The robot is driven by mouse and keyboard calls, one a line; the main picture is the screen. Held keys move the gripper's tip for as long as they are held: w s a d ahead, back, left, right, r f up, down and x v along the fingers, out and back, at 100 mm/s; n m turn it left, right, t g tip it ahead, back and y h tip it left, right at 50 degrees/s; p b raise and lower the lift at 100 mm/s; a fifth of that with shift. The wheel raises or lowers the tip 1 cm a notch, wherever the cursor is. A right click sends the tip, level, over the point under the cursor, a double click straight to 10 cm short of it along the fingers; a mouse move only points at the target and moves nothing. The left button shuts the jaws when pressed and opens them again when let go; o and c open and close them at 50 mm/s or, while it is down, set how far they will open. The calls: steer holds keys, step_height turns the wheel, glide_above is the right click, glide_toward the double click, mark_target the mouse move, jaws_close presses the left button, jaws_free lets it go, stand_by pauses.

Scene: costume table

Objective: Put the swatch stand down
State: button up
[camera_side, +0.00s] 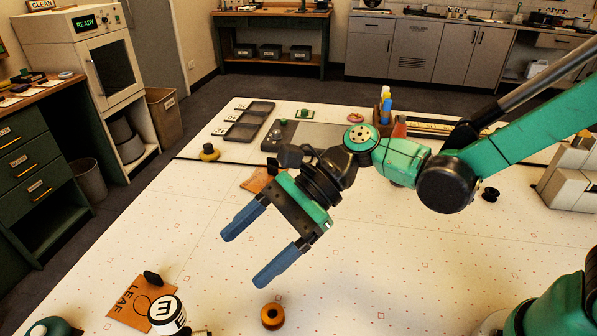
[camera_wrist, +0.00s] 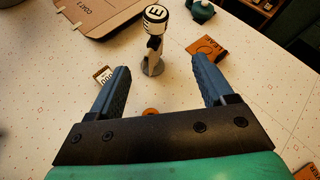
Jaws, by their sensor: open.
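My gripper (camera_side: 243,260) is open and empty above the white table (camera_side: 400,285); its two blue fingers also show spread apart in the wrist view (camera_wrist: 162,68). A stand with a round white-and-black head marked E (camera_wrist: 156,18) stands upright on a grey base beyond the fingertips. Its head also shows in the side view (camera_side: 166,314), at the bottom edge, where its lower part is cut off. I cannot tell for sure that it is the swatch stand. The fingers are apart from it.
An orange LEAF swatch (camera_side: 128,304) lies beside the stand. An orange spool (camera_side: 272,316) sits on the table near my fingers. In the wrist view a brown board (camera_wrist: 105,18) and a small card (camera_wrist: 103,75) lie to the left. Black trays (camera_side: 248,122) are at the table's far side.

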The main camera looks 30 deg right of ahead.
steer(key=d+r+n+t+h, duration=0.1)
steer(key=d+n+t+h, duration=0.6)
steer(key=d, duration=1.5)
steer(key=s+n+h, duration=0.1)
steer(key=n+h, duration=0.4)
steer(key=n, duration=0.3)
steer(key=shift+n, duration=0.4)
